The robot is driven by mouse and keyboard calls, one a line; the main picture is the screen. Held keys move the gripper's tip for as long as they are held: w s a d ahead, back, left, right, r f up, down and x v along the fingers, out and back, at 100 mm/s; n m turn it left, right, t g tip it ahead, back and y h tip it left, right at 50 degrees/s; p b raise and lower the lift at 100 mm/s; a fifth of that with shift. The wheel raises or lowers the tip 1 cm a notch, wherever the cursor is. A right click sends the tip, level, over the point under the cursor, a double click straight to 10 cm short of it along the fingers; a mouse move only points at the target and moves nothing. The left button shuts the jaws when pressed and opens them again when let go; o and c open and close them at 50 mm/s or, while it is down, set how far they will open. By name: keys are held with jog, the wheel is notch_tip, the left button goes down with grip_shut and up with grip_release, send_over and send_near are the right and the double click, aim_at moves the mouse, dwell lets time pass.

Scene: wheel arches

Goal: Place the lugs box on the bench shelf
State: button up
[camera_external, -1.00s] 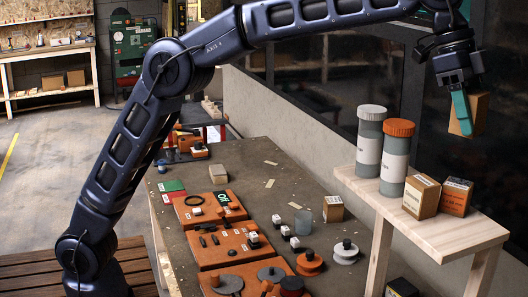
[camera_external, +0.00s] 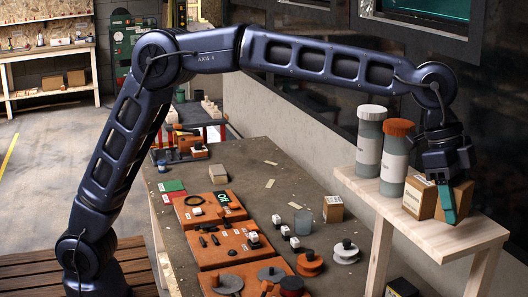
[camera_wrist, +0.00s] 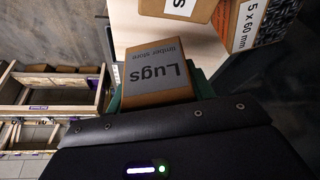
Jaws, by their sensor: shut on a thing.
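The lugs box (camera_wrist: 158,72) is a brown carton with a grey label reading "Lugs". In the wrist view it sits between the green fingers of my gripper (camera_wrist: 160,92). In the external view my gripper (camera_external: 447,203) points down at the right part of the bench shelf (camera_external: 450,237), a pale wooden board on legs. I cannot tell whether the box touches the shelf.
A brown carton (camera_external: 420,197) stands close to my gripper; a carton marked "5 x 60 mm" (camera_wrist: 255,25) shows in the wrist view. A grey-lidded jar (camera_external: 370,140) and an orange-lidded jar (camera_external: 395,155) stand behind. The shelf's front right end is clear.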

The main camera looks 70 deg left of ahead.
jog(key=shift+f, duration=1.7)
jog(key=shift+f, duration=0.15)
jog(key=o, duration=1)
jog(key=v, duration=1.2)
jog(key=shift+s+a, duration=0.1)
